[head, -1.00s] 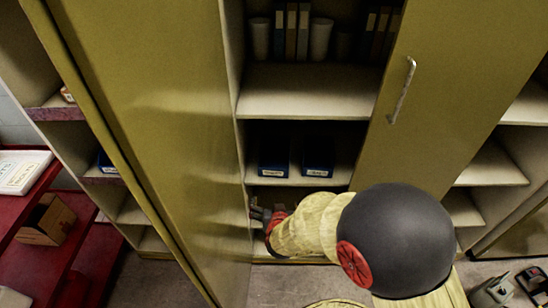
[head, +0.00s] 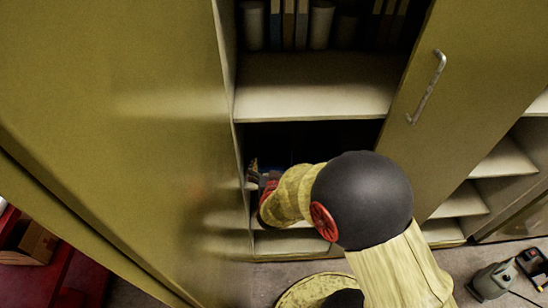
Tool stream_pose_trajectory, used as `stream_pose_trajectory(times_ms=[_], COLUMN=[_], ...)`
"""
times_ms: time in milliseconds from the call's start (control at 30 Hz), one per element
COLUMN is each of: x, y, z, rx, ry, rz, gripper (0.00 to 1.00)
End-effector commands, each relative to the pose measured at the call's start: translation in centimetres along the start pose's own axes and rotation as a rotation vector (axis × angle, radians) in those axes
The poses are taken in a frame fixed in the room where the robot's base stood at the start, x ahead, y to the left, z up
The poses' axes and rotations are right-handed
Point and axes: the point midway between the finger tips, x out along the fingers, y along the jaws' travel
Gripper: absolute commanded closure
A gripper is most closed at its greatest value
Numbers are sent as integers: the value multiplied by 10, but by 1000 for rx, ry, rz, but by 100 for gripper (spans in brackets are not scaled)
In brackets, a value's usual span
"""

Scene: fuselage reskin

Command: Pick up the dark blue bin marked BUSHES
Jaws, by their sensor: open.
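My gripper (head: 254,175) is at the left side of the cabinet opening, at the height of the shelf that holds the blue bins. Its fingers are small and dark in the head view, and it is open with nothing seen between them. A dark blue patch of a bin (head: 277,166) shows just behind and to the right of the gripper. My arm and the shadow hide the rest of the bins. No label can be read, so I cannot tell which bin is marked BUSHES.
The left cabinet door (head: 120,130) stands close on the left, and the right door (head: 455,70) is on the right. An empty shelf (head: 315,85) lies above the bins, with binders and cups over it. A grey can (head: 493,281) stands on the floor at right.

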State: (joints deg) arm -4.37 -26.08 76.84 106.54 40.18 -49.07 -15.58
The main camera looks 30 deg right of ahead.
Motion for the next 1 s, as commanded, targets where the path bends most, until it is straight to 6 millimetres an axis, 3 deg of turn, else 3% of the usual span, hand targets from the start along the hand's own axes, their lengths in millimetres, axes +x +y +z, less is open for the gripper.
stream_pose_trajectory(times_ms=[133,433,700,1000], x=[26,48,86,92], y=[0,-1,-2,-2], z=[3,2,4,1], rx=[1,-1,0,-1], ry=[0,0,-1,-1], rz=[2,0,1,-1], gripper=[0,0,0,0])
